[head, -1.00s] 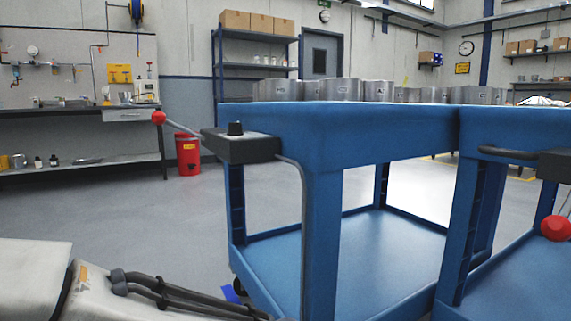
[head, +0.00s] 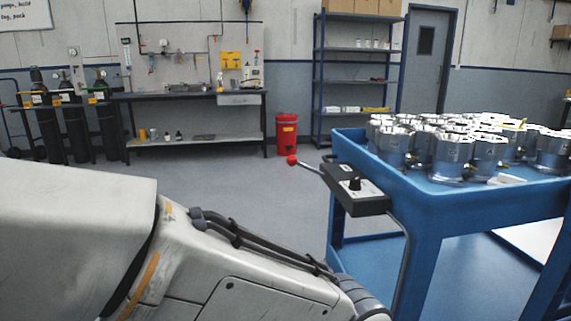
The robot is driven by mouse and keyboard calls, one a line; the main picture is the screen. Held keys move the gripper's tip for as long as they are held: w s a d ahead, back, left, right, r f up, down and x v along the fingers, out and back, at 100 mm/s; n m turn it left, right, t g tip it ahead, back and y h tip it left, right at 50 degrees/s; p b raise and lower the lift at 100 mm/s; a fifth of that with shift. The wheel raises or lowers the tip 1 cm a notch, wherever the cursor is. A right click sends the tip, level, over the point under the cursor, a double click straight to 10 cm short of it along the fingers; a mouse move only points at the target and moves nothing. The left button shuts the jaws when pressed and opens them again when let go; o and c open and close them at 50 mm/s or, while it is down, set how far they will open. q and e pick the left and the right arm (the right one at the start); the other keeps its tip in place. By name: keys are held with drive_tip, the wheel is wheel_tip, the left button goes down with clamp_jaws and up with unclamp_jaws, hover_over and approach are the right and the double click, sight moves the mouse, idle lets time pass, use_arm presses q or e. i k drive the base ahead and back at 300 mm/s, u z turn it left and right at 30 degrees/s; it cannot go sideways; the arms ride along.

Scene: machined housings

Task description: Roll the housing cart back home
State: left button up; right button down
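The blue housing cart (head: 430,215) stands at the right in the head view, cut off by the right edge. Several silver machined housings (head: 452,155) stand on its top tray. A dark control box (head: 356,190) with a black knob sits at its near left corner, with a red-knobbed lever (head: 292,160) sticking out to the left. One of my arms crosses the lower left, its end running out of the bottom of the picture near the cart's corner post. Neither gripper shows, so whether either touches the cart is hidden.
Grey floor (head: 230,185) is open left of the cart. A red bin (head: 286,134) stands by the back wall, between a workbench (head: 190,95) and a blue shelf rack (head: 358,82). Dark gas cylinders (head: 75,125) stand at the far left. A grey door (head: 425,60) is behind the cart.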

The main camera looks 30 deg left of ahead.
sight(447, 262)
drive_tip(key=u, duration=0.4)
drive_tip(key=k, duration=0.9)
drive_tip(key=u, duration=1.05)
drive_tip(key=i, duration=1.6)
drive_tip(key=z, duration=1)
drive_tip(key=i, duration=0.65)
drive_tip(key=z, duration=0.7)
